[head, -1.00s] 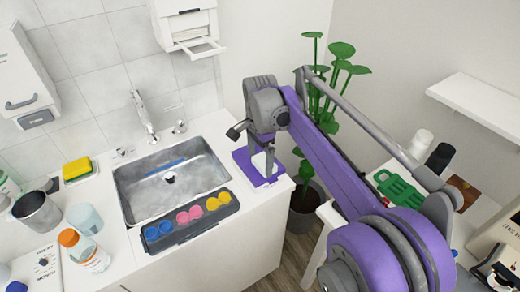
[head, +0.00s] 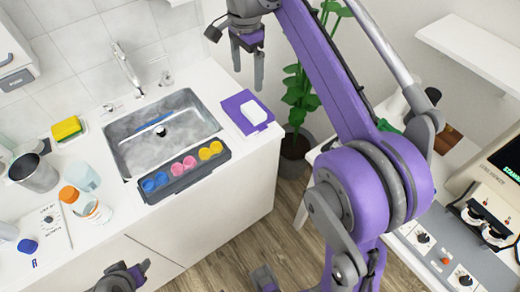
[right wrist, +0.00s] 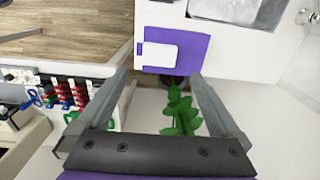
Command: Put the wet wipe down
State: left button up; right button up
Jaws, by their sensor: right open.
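The wet wipe (head: 254,112) is a white, rounded rectangular piece lying on the right part of a purple mat or tray (head: 233,105) at the counter's right end. In the right wrist view the wipe (right wrist: 160,55) lies on the purple piece (right wrist: 193,45), with nothing touching it. My right gripper (head: 248,68) is open and empty, above and behind the wipe. Its two fingers (right wrist: 160,75) show apart in the wrist view. Part of my left gripper (head: 122,278) shows at the bottom edge of the head view; its fingers cannot be made out.
A metal sink (head: 130,150) is left of the purple piece, with a dark tray of coloured cups (head: 178,177) along its front. Cups and bottles stand at the counter's left. A potted plant (head: 298,95) stands right of the counter. A side table with instruments is at right.

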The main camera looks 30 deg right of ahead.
jog(key=s+a+f+n+t, duration=0.2)
jog(key=s+a+f+n, duration=0.2)
jog(key=s+f+n, duration=0.4)
jog(key=s+a+f+n+t, duration=0.3)
jog(key=s+a+f+n, duration=0.2)
jog(key=s+f, duration=0.9)
jog(key=n, duration=0.3)
jog(key=shift+s+f+n, duration=0.15)
jog(key=shift+n, duration=0.25)
jog(key=shift+d, duration=0.1)
jog(key=r+p, duration=0.2)
jog(key=w+r+p, duration=0.1)
jog(key=r+p, duration=0.1)
jog(key=r, duration=0.1)
jog(key=shift+r, duration=0.15)
jog(key=shift+w, duration=0.2)
jog(key=shift+s, duration=0.1)
